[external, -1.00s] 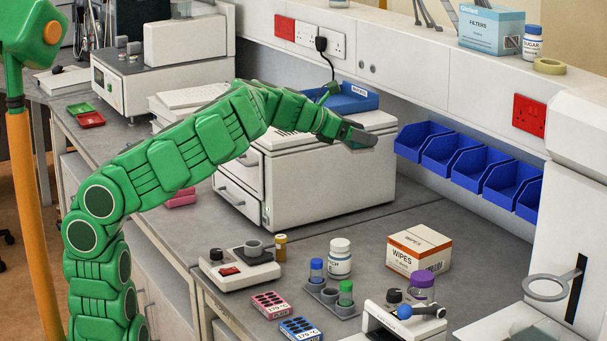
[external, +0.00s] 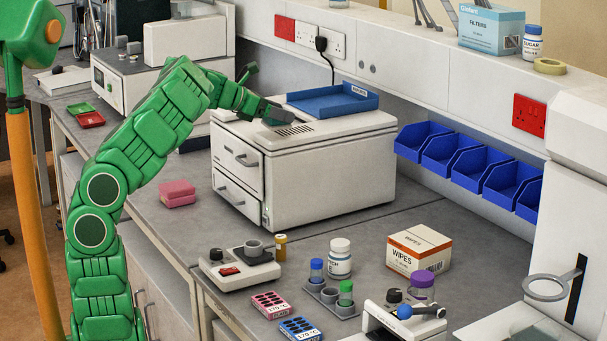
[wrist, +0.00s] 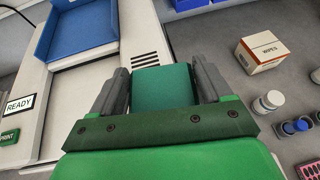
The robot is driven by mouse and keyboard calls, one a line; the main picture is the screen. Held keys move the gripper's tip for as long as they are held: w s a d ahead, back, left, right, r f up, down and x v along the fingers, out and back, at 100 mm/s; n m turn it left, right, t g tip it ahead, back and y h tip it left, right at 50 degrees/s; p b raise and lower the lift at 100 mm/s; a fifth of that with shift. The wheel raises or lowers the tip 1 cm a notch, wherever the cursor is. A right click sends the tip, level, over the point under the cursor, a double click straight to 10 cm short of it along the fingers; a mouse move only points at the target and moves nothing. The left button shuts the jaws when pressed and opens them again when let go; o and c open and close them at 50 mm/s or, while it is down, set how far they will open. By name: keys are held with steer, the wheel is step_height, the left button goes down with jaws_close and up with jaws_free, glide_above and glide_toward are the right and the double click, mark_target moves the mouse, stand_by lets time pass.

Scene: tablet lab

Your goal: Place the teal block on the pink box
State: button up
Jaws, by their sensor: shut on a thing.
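My gripper (external: 277,115) is raised over the white drawer unit, in front of the blue tray. In the wrist view my gripper (wrist: 162,85) is shut on the teal block (wrist: 162,90), which sits between its two grey fingers. The block is hard to make out in the external view. The pink box (external: 177,193) lies on the grey bench, left of the drawer unit, with nothing on it. My gripper is above it and to its right. The pink box does not show in the wrist view.
The white drawer unit (external: 315,175) stands between the pink box and the blue bins (external: 455,158). The blue tray (external: 335,100) lies on top of it. A small white instrument (external: 238,270), vials and a wipes carton (external: 419,248) stand nearer. Bench around the pink box is clear.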

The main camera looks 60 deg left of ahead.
steer(key=s+a+n+y, duration=0.1)
steer(key=s+a, duration=0.9)
steer(key=s, duration=0.3)
steer(key=s+a+y, duration=0.1)
steer(key=s+a, duration=0.9)
steer(key=s, duration=0.2)
glide_above(177, 185)
steer(key=d, duration=0.1)
steer(key=shift+t, duration=0.3)
steer(key=f, duration=1.2)
steer(key=s+f, duration=0.1)
steer(key=f, duration=0.6)
steer(key=shift+d, duration=0.2)
steer(key=shift+w+a+f, duration=0.25)
steer(key=shift+a+f, duration=0.05)
steer(key=shift+f, duration=0.2)
steer(key=shift+w+a+f, duration=0.2)
steer(key=shift+a+f, duration=0.05)
steer(key=shift+f, duration=1.55)
steer(key=shift+f, duration=0.1)
steer(key=o, duration=1)
